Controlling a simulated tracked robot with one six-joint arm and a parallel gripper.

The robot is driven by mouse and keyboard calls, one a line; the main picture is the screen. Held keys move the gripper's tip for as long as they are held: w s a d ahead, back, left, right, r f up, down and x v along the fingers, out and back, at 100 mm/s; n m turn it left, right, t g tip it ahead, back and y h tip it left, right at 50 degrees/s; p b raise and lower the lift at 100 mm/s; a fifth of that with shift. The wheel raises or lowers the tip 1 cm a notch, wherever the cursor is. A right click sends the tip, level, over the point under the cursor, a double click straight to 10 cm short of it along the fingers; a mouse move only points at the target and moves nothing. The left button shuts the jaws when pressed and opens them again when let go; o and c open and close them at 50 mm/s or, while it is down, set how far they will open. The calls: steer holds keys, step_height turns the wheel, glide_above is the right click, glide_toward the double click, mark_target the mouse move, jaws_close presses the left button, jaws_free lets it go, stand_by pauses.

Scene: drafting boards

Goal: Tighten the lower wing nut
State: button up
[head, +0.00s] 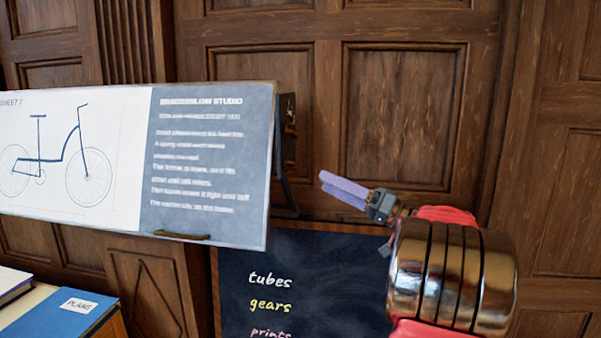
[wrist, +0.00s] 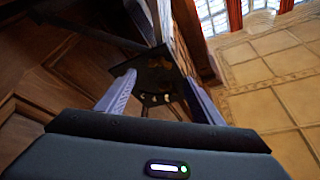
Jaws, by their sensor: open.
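The drafting board (head: 210,165) stands tilted at the left of the head view. A dark bracket (head: 288,155) with small brass-coloured fittings (head: 290,131) sits at its right edge; they look like wing nuts, but are too small to tell upper from lower surely. My gripper (head: 325,183) is to the right of the bracket, its lilac fingers pointing left towards the board. In the wrist view my gripper (wrist: 160,77) is open and empty, with the dark bracket (wrist: 153,78) seen beyond and between the fingertips. Dim brass and pale spots show on it. No contact is visible.
A chalkboard (head: 340,285) with written words stands below and behind the board. A blue "plans" folder (head: 60,312) lies at the lower left. Dark wood panelling (head: 400,110) fills the background. The wrist view shows open tiled floor (wrist: 265,80) at right.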

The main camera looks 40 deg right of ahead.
mark_target(294, 167)
steer(key=x, duration=0.8)
steer(key=shift+w+a+r, duration=0.1)
steer(key=shift+w+a, duration=0.05)
steer(key=shift+w, duration=0.25)
steer(key=shift+c, duration=0.4)
steer(key=c, duration=0.9)
steer(key=shift+a, duration=0.2)
steer(key=shift+c, duration=0.3)
steer(key=shift+d, duration=0.15)
